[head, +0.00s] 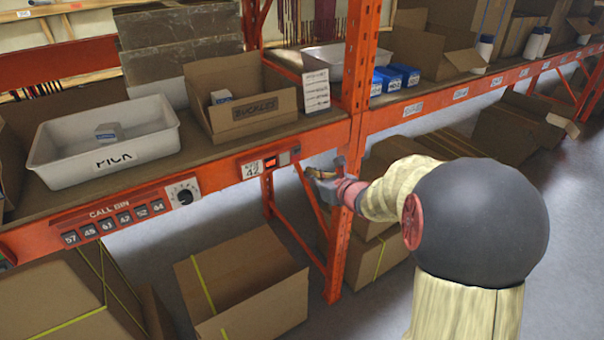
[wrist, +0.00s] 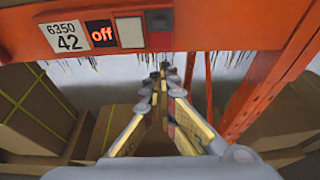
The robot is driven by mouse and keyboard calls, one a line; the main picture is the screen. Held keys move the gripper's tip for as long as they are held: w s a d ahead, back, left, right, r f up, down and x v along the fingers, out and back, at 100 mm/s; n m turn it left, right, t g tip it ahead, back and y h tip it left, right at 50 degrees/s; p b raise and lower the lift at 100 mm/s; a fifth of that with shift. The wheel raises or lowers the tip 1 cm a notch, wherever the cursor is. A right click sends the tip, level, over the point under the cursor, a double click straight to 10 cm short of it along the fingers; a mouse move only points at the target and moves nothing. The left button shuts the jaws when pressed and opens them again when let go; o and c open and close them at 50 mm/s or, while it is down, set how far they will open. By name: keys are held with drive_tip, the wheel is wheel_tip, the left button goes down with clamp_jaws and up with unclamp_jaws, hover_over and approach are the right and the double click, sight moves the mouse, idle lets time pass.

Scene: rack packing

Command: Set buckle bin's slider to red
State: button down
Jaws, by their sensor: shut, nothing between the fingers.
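The buckle bin is an open cardboard box (head: 236,92) marked BUCKLES, on the shelf in the head view. Below it on the orange beam is a small slider unit (head: 284,158) beside a label reading 42. In the wrist view the label (wrist: 62,36) reads 6350 42.
An orange upright (head: 352,110) stands close to the right of my gripper. Open cardboard boxes (head: 250,295) stand below.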

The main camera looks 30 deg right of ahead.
drive_tip(key=v, duration=0.5)
drive_tip(key=shift+a+f, duration=0.1)
idle(0.5)
